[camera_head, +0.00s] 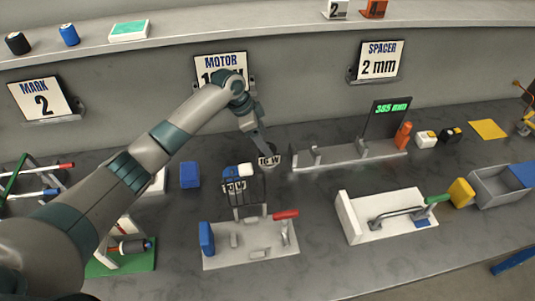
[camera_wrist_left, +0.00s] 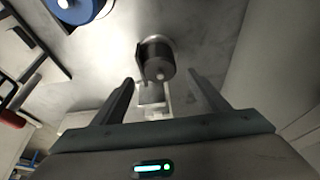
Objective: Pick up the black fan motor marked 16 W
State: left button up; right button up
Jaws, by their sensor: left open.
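The black motor (camera_wrist_left: 158,66) shows in the left wrist view, with a pale round boss at its middle. In the head view its light label (camera_head: 268,161) appears to read 16 W, and the rest is partly hidden by my gripper. My left gripper (camera_head: 260,142) is over it, open and empty. In the left wrist view the motor lies between and just beyond the tips of the two fingers (camera_wrist_left: 161,78); I cannot tell whether they touch it. A blue and white motor (camera_head: 235,178), label seemingly 10 W, stands to the left. My right gripper is not in view.
A grey fixture with a red handle (camera_head: 285,215) stands in front. A long measuring rail (camera_head: 345,158) with a display lies to the right. The motor sign (camera_head: 209,65) on the back wall is partly covered by my arm.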

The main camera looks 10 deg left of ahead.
pick_arm(q)
jog(key=shift+d+f+p, duration=0.1)
jog(key=shift+f+p, duration=0.4)
jog(key=shift+f, duration=0.1)
jog(key=x, duration=0.1)
jog(key=p+x, duration=0.1)
jog(key=x, duration=0.1)
jog(key=shift+s+a+f, duration=0.1)
jog(key=shift+a, duration=0.15)
jog(key=shift+d+f, duration=0.15)
jog(key=shift+f, duration=0.3)
jog(key=c, duration=1.3)
